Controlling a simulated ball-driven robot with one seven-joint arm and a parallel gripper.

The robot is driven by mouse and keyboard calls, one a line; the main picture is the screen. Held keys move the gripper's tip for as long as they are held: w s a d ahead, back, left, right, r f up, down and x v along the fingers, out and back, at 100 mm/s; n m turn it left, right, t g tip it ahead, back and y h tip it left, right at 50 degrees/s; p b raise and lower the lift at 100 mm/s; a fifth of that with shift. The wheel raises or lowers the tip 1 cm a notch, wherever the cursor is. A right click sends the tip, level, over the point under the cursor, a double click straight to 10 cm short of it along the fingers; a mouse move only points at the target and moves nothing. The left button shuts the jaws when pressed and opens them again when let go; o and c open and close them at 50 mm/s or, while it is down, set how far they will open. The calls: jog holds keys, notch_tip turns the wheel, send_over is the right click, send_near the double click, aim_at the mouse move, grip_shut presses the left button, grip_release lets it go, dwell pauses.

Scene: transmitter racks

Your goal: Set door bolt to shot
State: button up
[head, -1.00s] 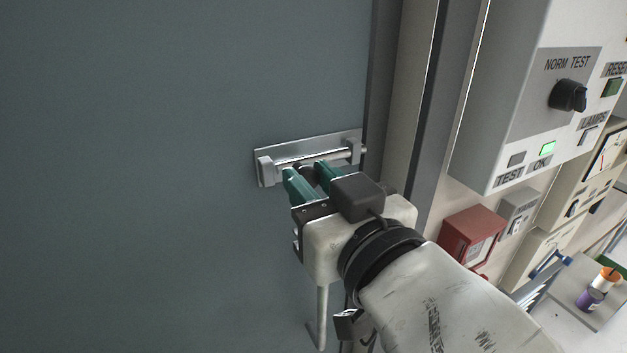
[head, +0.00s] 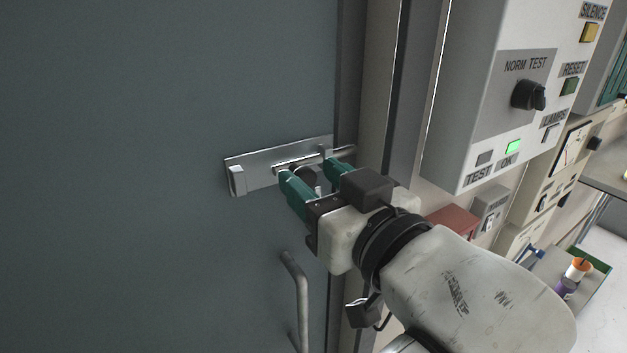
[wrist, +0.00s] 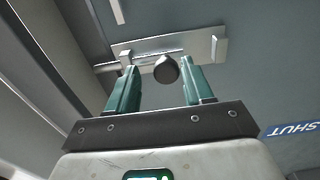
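The door bolt is a bright metal rod (head: 340,152) on a silver backplate (head: 258,160) on the grey-green door. The rod lies toward the right end of the plate and reaches past the door's edge to the frame. The left bracket (head: 237,181) is clear of it. My gripper (head: 316,182) is at the bolt with its two green fingers apart. The dark round knob (head: 303,173) sits between them. In the wrist view the knob (wrist: 166,69) is between the fingers, nearer the right one; contact is unclear.
A door handle (head: 300,300) stands below the bolt. Right of the door frame is a grey panel (head: 470,110) with a NORM/TEST knob and a lit green OK lamp. A red box (head: 452,220) is partly behind my arm. A SHUT label (wrist: 295,129) shows in the wrist view.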

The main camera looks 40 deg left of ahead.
jog(key=shift+s, duration=0.1)
jog(key=p+v, duration=0.1)
jog(key=v, duration=0.9)
jog(key=shift+d+p, duration=0.35)
dwell(0.6)
